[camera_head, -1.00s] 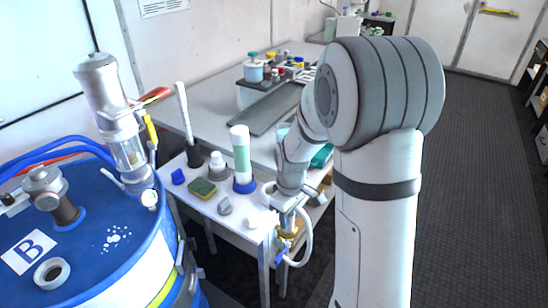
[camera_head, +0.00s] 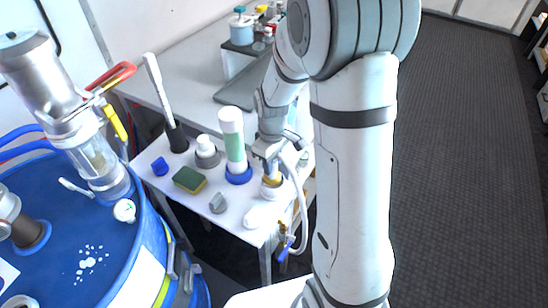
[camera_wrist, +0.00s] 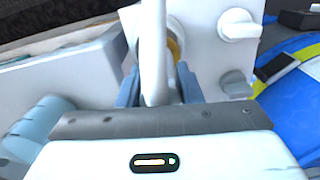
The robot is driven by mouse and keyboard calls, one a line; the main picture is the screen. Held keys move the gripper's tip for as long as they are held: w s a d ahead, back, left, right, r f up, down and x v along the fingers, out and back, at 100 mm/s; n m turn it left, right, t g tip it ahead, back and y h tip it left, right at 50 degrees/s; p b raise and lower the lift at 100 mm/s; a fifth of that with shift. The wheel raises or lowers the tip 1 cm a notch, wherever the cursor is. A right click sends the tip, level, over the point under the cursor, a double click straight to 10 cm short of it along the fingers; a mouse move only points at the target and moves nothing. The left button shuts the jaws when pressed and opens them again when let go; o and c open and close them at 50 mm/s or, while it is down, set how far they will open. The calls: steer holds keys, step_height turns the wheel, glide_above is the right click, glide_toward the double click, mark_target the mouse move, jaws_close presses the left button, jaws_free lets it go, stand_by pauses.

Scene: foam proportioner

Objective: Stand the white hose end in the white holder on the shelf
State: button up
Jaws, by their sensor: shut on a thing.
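My gripper (camera_head: 271,150) is shut on the white hose end near the shelf's right edge. In the wrist view, my gripper's fingers (camera_wrist: 158,88) flank the white hose (camera_wrist: 155,45). The hose (camera_head: 301,195) loops right and hangs down past the shelf edge. A brass-coloured band (camera_head: 272,180) shows just below the gripper and also in the wrist view (camera_wrist: 176,45). A white round piece, apparently the holder (camera_head: 270,191), is directly under it on the white shelf (camera_head: 185,215). I cannot tell whether the hose end is inside it or only above it.
On the shelf are a green-and-white cylinder (camera_head: 233,145), a sponge (camera_head: 189,179), a grey wedge (camera_head: 218,203), a white rounded piece (camera_head: 256,217) and a dark-based white stick (camera_head: 160,95). A blue drum (camera_head: 85,235) stands left. A blue-levered valve (camera_head: 284,248) hangs below the shelf edge.

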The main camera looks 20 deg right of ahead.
mark_target(273, 174)
step_height(273, 174, down, 2)
steer(key=shift+w+f+b, duration=0.1)
steer(key=shift+f+b, duration=0.15)
steer(key=shift+b, duration=0.35)
steer(key=shift+d+f+b, duration=0.1)
steer(key=shift+f+b, duration=0.45)
steer(key=shift+f, duration=0.25)
steer(key=shift+f+b, duration=0.55)
steer(key=shift+b, duration=0.05)
stand_by(0.5)
steer(key=o, duration=0.9)
steer(key=shift+s, duration=0.2)
steer(key=shift+r+p, duration=3.7)
steer(key=shift+r, duration=1.8)
